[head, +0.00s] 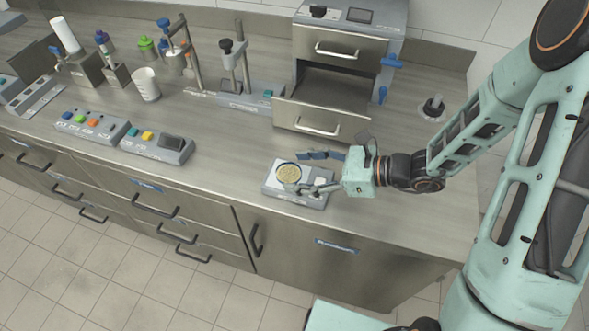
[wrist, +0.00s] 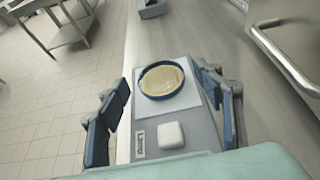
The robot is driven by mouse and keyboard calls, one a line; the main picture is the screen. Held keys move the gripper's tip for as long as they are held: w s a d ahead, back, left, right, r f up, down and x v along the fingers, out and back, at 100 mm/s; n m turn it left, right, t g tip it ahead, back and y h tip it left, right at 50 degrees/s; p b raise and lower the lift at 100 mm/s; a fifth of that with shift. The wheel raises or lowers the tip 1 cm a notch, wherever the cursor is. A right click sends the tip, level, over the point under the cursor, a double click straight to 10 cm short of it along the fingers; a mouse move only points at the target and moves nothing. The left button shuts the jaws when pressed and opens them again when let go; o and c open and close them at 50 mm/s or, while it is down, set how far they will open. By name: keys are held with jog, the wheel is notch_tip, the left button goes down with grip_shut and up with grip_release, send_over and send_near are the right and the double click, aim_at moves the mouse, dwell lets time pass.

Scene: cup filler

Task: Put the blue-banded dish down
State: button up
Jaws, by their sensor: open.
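The blue-banded dish (wrist: 163,80) is round and shallow, with a dark blue rim and tan contents. In the wrist view it rests on the white plate of a small grey device (wrist: 190,132) with a white button. In the head view the dish (head: 289,173) sits on the same device (head: 309,199) near the front edge of the counter. My gripper (head: 308,172) is open around the dish. In the wrist view the fingers of my gripper (wrist: 170,110) stand apart on either side of the device, and a gap shows between them and the dish.
A grey cabinet (head: 340,45) with an open drawer (head: 320,118) stands behind my gripper. Button boxes (head: 90,128), (head: 158,145) and a white beaker (head: 146,84) stand to the left. The counter between the boxes and the device is clear.

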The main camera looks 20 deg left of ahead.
jog(key=v, duration=1)
jog(key=shift+d, duration=0.2)
